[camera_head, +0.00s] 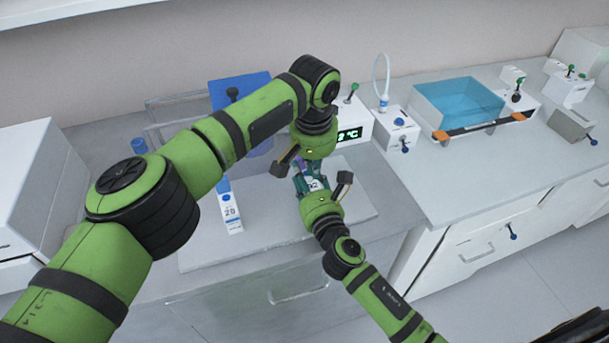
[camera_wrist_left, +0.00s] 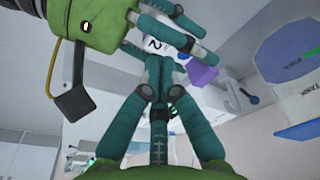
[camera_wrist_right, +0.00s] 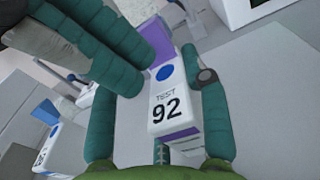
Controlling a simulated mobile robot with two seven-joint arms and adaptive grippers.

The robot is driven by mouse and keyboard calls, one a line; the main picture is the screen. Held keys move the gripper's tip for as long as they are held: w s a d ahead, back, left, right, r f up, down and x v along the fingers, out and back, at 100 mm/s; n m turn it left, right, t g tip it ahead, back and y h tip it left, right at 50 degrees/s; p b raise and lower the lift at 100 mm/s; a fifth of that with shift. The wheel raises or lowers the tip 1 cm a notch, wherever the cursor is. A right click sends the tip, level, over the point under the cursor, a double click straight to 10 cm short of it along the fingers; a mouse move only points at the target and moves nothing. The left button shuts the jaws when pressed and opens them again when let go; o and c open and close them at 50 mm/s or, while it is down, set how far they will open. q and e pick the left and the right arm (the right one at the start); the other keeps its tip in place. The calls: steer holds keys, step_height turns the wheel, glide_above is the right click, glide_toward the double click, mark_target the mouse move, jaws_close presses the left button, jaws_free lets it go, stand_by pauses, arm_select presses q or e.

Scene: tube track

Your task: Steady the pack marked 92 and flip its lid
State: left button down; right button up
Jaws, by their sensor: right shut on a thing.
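The pack marked 92 (camera_wrist_right: 166,100) is white with a blue dot and purple parts. My right gripper (camera_head: 316,188) is shut on it, one finger along each side, above the bench mat. The purple lid (camera_wrist_right: 155,42) is at the far end; I cannot tell how far it is open. It also shows in the left wrist view (camera_wrist_left: 201,74). My left gripper (camera_wrist_left: 157,62) has its fingers drawn together beside the pack near the lid, with nothing visible between them. In the head view the two grippers face each other and largely hide the pack.
Another white pack with a blue top, marked 20 (camera_head: 230,212), stands on the grey mat (camera_head: 205,255). A display box (camera_head: 352,133) is close behind the grippers. A blue water bath (camera_head: 455,103) stands on the right bench. The mat's front is clear.

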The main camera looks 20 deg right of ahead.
mark_target(314, 185)
arm_select(q)
steer(key=shift+f, duration=1.6)
arm_select(e)
steer(key=shift+f, duration=0.1)
arm_select(q)
steer(key=shift+r, duration=2.85)
steer(key=shift+r, duration=0.1)
step_height(314, 185, up, 7)
arm_select(e)
steer(key=o, duration=1.3)
steer(key=shift+c, duration=0.2)
